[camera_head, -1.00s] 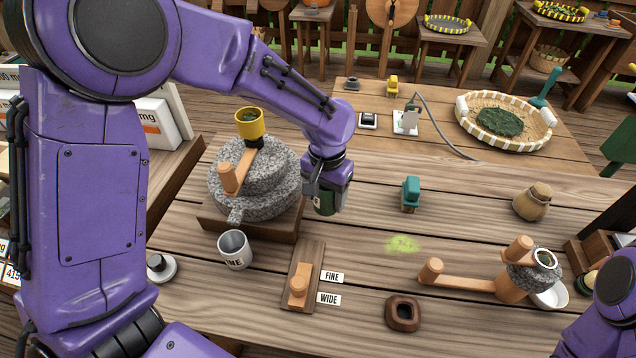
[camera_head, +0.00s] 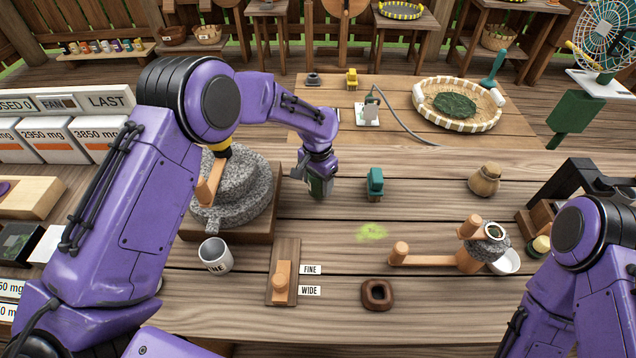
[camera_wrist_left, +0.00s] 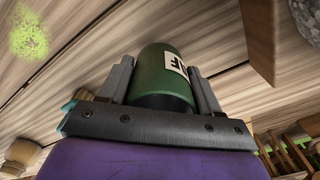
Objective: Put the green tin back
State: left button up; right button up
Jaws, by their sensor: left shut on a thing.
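The green tin (camera_head: 320,187) is in my left gripper (camera_head: 317,177), just right of the stone mill (camera_head: 237,190). In the left wrist view the tin (camera_wrist_left: 160,72) sits between the two fingers, with part of a white label showing. The left gripper is shut on it; I cannot tell exactly how high the tin is above the table. At the back left a wooden rack (camera_head: 95,51) carries a row of small coloured tins. My right arm shows at the lower right, but its gripper is not in view.
A teal object (camera_head: 375,182) stands just right of the held tin. A green powder patch (camera_head: 372,232) lies on the table. A white mug (camera_head: 215,255), a hand mill (camera_head: 470,255) and a jar (camera_head: 485,180) stand around it. A woven tray (camera_head: 420,93) is behind.

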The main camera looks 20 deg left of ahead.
pick_arm(q)
notch_tip(320, 180, down, 2)
jog(key=shift+f, duration=0.15)
jog(key=o, duration=1.1)
jog(key=shift+c, duration=0.2)
jog(key=shift+r, duration=0.25)
notch_tip(320, 180, up, 12)
jog(key=b, duration=0.1)
jog(key=shift+b, duration=0.4)
